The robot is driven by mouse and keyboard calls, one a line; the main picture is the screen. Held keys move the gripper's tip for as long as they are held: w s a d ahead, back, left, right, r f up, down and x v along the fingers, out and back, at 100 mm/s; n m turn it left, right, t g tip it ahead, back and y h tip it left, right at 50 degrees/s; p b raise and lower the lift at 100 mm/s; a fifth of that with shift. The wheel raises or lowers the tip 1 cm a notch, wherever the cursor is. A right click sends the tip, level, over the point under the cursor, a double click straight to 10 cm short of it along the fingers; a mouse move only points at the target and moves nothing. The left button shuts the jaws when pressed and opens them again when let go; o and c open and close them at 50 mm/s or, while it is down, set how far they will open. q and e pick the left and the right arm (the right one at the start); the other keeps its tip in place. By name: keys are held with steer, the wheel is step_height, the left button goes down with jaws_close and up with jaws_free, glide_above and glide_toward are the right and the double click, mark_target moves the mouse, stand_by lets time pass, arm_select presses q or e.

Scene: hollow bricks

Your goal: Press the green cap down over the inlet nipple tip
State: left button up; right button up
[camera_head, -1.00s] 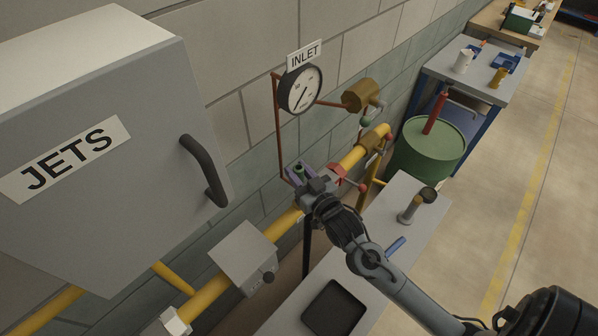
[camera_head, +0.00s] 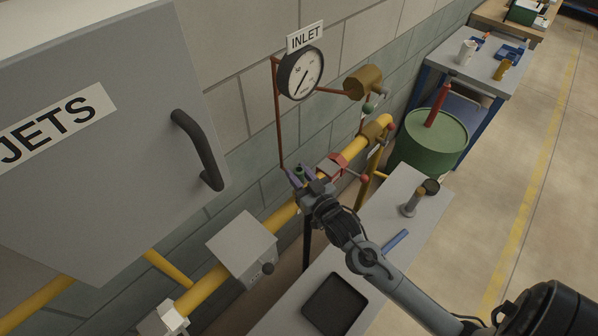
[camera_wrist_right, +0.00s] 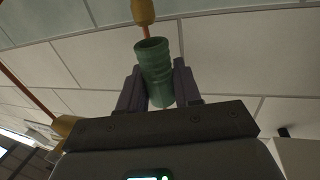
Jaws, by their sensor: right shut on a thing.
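The green cap (camera_head: 299,170) is a short ribbed cylinder between the fingers of my right gripper (camera_head: 302,175). The right wrist view shows the cap (camera_wrist_right: 154,72) between the two dark purple fingers of the gripper (camera_wrist_right: 158,88), its hollow rim beyond the fingertips. The gripper is shut on it, in front of the wall and above the yellow pipe. A brass-coloured piece (camera_wrist_right: 143,10) with a thin copper rod shows beyond the cap, apparently apart from it. I cannot tell whether this is the inlet nipple tip. My left gripper is not in view.
The INLET gauge (camera_head: 300,73) and a brass fitting (camera_head: 363,82) are on the wall above. A red valve (camera_head: 333,167) sits on the yellow pipe (camera_head: 283,217) close to the gripper. A grey bench (camera_head: 318,268) with a black tray (camera_head: 335,304) lies below.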

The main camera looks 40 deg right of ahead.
stand_by(0.8)
steer(key=shift+p, duration=0.3)
steer(key=shift+f, duration=0.1)
steer(key=shift+p, duration=0.3)
stand_by(0.3)
stand_by(0.4)
steer(key=shift+p, duration=0.35)
steer(key=shift+f, duration=0.4)
stand_by(0.6)
steer(key=shift+f+b, duration=0.75)
steer(key=shift+f, duration=0.15)
steer(key=shift+f+b, duration=0.5)
steer(key=shift+f, duration=0.45)
